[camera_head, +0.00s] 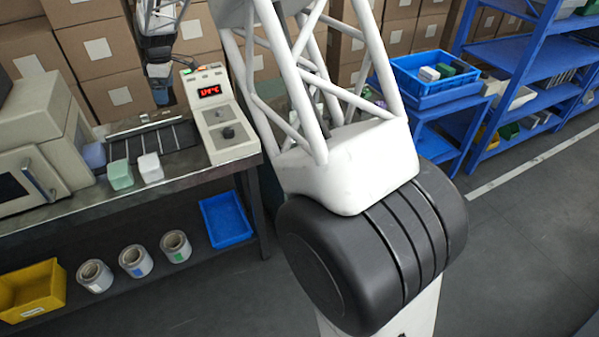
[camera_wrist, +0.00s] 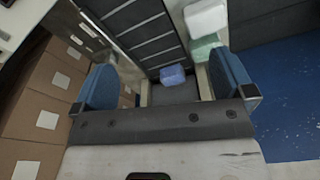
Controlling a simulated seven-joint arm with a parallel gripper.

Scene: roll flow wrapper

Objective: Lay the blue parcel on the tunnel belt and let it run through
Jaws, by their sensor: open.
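The small blue parcel (camera_head: 94,155) lies at the left end of the slatted belt (camera_head: 174,138), close against the beige tunnel housing (camera_head: 40,125). In the wrist view the parcel (camera_wrist: 172,75) shows between my fingers on a plain dark strip at the end of the slats. My gripper (camera_head: 160,96) hangs above the back of the belt, to the right of the parcel, pointing down. In the wrist view its two blue fingers (camera_wrist: 165,88) stand wide apart with nothing gripped between them. The inside of the tunnel is hidden.
A green parcel (camera_head: 120,174) and a white parcel (camera_head: 150,167) stand side by side at the bench's front edge. A control box (camera_head: 217,118) with a red display stands right of the belt. Stacked cartons (camera_head: 92,48) line the back.

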